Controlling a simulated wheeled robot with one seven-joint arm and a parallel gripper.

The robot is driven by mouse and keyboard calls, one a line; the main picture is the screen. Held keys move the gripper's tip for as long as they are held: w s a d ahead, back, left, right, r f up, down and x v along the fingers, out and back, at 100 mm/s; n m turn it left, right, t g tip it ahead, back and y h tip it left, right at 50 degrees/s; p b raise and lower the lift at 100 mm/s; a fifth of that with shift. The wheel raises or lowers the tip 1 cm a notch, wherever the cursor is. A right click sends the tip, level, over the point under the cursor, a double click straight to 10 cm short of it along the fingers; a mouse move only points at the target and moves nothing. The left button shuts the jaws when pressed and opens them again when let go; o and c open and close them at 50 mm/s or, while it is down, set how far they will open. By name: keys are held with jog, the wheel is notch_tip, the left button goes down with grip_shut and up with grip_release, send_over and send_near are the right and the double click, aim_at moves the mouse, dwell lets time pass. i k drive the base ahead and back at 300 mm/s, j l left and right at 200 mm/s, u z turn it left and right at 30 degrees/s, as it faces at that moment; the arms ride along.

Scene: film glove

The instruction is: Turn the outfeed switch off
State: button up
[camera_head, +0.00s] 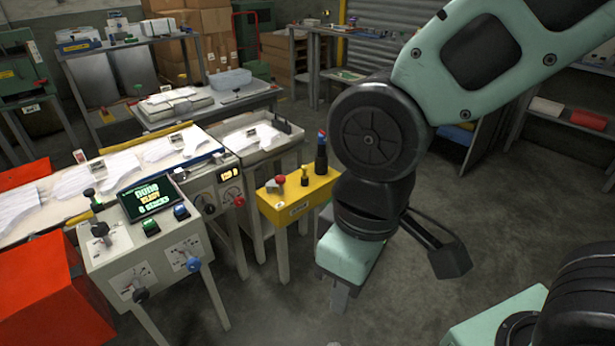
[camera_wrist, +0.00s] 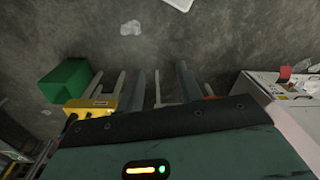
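A pale control console (camera_head: 150,235) stands at the lower left in the head view, with a lit green and yellow screen (camera_head: 151,196), buttons and several levers. To its right is a dark panel (camera_head: 215,192) with dials and a red knob. A yellow box (camera_head: 298,198) bears a red button and upright knobs; it also shows in the wrist view (camera_wrist: 100,104). I cannot tell which control is the outfeed switch. My gripper (camera_head: 339,298) points down over the floor, right of the yellow box and apart from the controls. Its finger opening is hidden.
A conveyor table (camera_head: 100,185) with white glove-shaped sheets runs behind the console. An orange-red cabinet (camera_head: 45,295) stands at the lower left. A green box (camera_wrist: 66,80) and a white cabinet (camera_wrist: 290,105) flank the wrist view. The floor (camera_head: 270,318) in front is clear.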

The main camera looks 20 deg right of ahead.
aim_at(279, 182)
jog(key=i+j+z, duration=0.2)
jog(key=i+j, duration=0.3)
jog(key=i+j+z, duration=0.25)
jog(key=i+j, duration=0.15)
jog(key=j, duration=0.15)
